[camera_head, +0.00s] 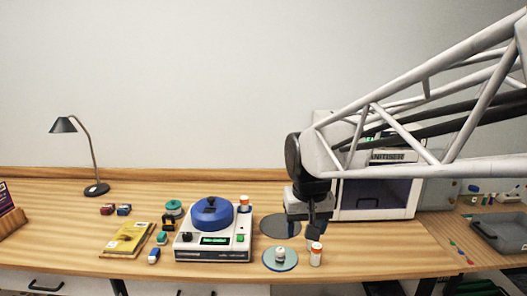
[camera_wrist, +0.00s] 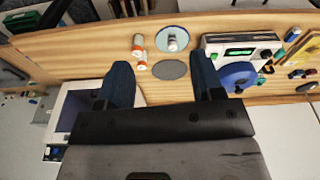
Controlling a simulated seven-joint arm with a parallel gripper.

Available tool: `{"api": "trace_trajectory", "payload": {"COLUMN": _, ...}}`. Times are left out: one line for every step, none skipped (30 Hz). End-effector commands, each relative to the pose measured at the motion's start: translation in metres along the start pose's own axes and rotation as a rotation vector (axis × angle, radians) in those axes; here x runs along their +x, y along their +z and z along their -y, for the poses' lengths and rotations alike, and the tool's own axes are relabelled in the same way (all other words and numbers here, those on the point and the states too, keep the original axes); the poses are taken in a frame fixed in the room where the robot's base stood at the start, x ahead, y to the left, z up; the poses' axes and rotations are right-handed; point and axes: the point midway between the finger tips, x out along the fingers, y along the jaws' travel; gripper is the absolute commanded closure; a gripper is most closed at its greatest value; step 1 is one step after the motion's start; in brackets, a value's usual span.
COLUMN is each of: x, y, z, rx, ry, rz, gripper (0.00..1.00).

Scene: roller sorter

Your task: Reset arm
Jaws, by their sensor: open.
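A teal disc (camera_head: 280,265) bearing a small white container (camera_head: 280,253) lies left of the bottle.
A white machine (camera_head: 205,254) with a blue round top (camera_head: 212,216) stands left of the discs. A white box-shaped device (camera_head: 378,203) stands behind my arm. A yellow book (camera_head: 127,238), a desk lamp (camera_head: 93,160) and a grey tray (camera_head: 505,234) are also on the desk.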

Motion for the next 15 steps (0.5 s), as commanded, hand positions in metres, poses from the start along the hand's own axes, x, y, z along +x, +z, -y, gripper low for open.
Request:
{"api": "trace_trajectory", "payload": {"x": -0.003, "y": 0.014, "z": -0.009, "rx": 0.011, "ry": 0.001, "rz": -0.007, "gripper": 0.39}}
{"api": "trace_trajectory", "payload": {"x": -0.003, "y": 0.022, "z": -0.013, "rx": 0.015, "ry": 0.002, "rz": -0.01, "gripper": 0.39}}
{"api": "trace_trajectory", "payload": {"x": -0.004, "y": 0.033, "z": -0.018, "rx": 0.021, "ry": 0.003, "rz": -0.014, "gripper": 0.39}}
{"api": "trace_trajectory", "payload": {"x": -0.005, "y": 0.04, "z": -0.022, "rx": 0.026, "ry": 0.004, "rz": -0.017, "gripper": 0.39}}
{"api": "trace_trajectory", "payload": {"x": -0.006, "y": 0.048, "z": -0.026, "rx": 0.031, "ry": 0.004, "rz": -0.021, "gripper": 0.39}}
{"api": "trace_trajectory", "payload": {"x": -0.006, "y": 0.059, "z": -0.031, "rx": 0.037, "ry": 0.005, "rz": -0.025, "gripper": 0.39}}
{"api": "trace_trajectory", "payload": {"x": -0.006, "y": 0.066, "z": -0.034, "rx": 0.043, "ry": 0.006, "rz": -0.029, "gripper": 0.39}}
{"api": "trace_trajectory", "payload": {"x": -0.006, "y": 0.074, "z": -0.038, "rx": 0.048, "ry": 0.007, "rz": -0.031, "gripper": 0.39}}
{"api": "trace_trajectory", "payload": {"x": -0.006, "y": 0.085, "z": -0.042, "rx": 0.054, "ry": 0.008, "rz": -0.036, "gripper": 0.39}}
{"api": "trace_trajectory", "payload": {"x": -0.005, "y": 0.093, "z": -0.045, "rx": 0.058, "ry": 0.009, "rz": -0.039, "gripper": 0.39}}
{"api": "trace_trajectory", "payload": {"x": -0.005, "y": 0.101, "z": -0.048, "rx": 0.063, "ry": 0.01, "rz": -0.042, "gripper": 0.39}}
{"api": "trace_trajectory", "payload": {"x": -0.004, "y": 0.111, "z": -0.052, "rx": 0.069, "ry": 0.012, "rz": -0.047, "gripper": 0.39}}
{"api": "trace_trajectory", "payload": {"x": -0.004, "y": 0.119, "z": -0.054, "rx": 0.074, "ry": 0.013, "rz": -0.05, "gripper": 0.39}}
{"api": "trace_trajectory", "payload": {"x": -0.003, "y": 0.127, "z": -0.057, "rx": 0.078, "ry": 0.014, "rz": -0.054, "gripper": 0.39}}
{"api": "trace_trajectory", "payload": {"x": -0.002, "y": 0.137, "z": -0.06, "rx": 0.085, "ry": 0.015, "rz": -0.058, "gripper": 0.39}}
